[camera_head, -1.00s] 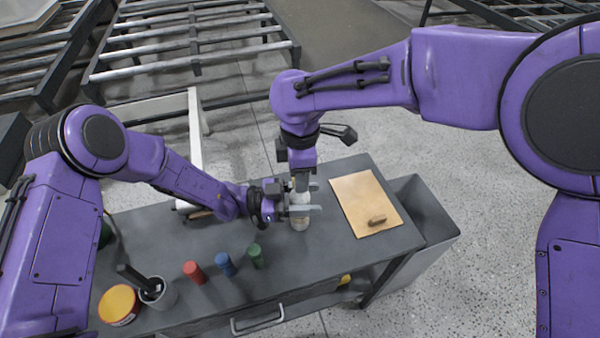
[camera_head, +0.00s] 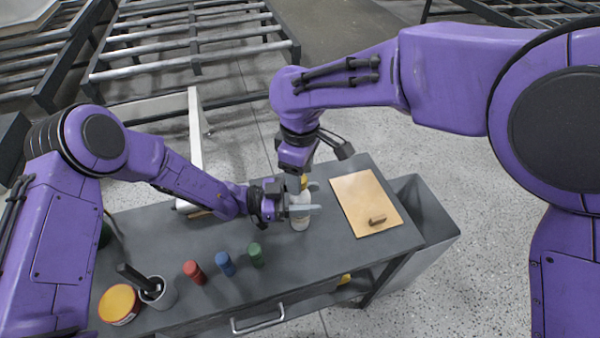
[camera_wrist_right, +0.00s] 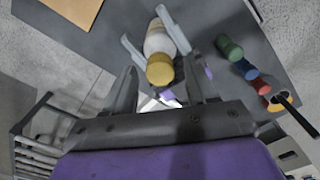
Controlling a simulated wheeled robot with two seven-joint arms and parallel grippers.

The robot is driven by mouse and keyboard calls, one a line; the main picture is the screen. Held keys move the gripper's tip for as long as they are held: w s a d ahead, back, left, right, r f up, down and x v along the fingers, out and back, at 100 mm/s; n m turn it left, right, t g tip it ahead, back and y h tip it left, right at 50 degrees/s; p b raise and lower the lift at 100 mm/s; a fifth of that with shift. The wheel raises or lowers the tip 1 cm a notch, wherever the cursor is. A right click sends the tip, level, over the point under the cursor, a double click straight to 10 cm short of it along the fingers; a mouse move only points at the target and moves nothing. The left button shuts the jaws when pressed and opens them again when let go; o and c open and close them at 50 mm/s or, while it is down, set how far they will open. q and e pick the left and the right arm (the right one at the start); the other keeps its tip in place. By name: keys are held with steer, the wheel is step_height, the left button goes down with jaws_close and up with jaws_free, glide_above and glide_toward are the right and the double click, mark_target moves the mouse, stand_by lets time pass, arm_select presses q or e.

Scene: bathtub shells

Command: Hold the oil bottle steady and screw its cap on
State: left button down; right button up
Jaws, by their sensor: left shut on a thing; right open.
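The oil bottle (camera_head: 300,223), pale and upright, stands on the grey table and also shows in the right wrist view (camera_wrist_right: 158,40). My left gripper (camera_head: 301,208) is shut on it, with a light grey finger on each side. The yellow cap (camera_wrist_right: 160,70) sits at the bottle's top; how far it is threaded I cannot tell. In the head view the cap (camera_head: 304,183) shows partly below my right wrist. My right gripper (camera_wrist_right: 160,82) is open, its dark fingers on either side of the cap, apparently apart from it.
Red (camera_head: 194,272), blue (camera_head: 225,264) and green (camera_head: 256,254) cylinders stand front-left of the bottle. A grey cup (camera_head: 160,294) and a yellow-topped tub (camera_head: 119,305) are farther left. A tan board (camera_head: 352,193) with a small brown object (camera_head: 377,220) lies to the right.

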steer(key=shift+r, duration=2)
steer(key=shift+c, duration=0.4)
steer(key=shift+s+a+f, duration=0.15)
steer(key=shift+a+f, duration=0.05)
step_height(320, 180, up, 4)
steer(key=n, duration=1)
steer(key=shift+f+n, duration=0.1)
steer(key=shift+n, duration=0.3)
steer(key=shift+d+n, duration=0.25)
steer(key=shift+n, duration=0.35)
steer(key=shift+a+n, duration=0.1)
steer(key=shift+n, duration=0.2)
steer(key=shift+w, duration=0.2)
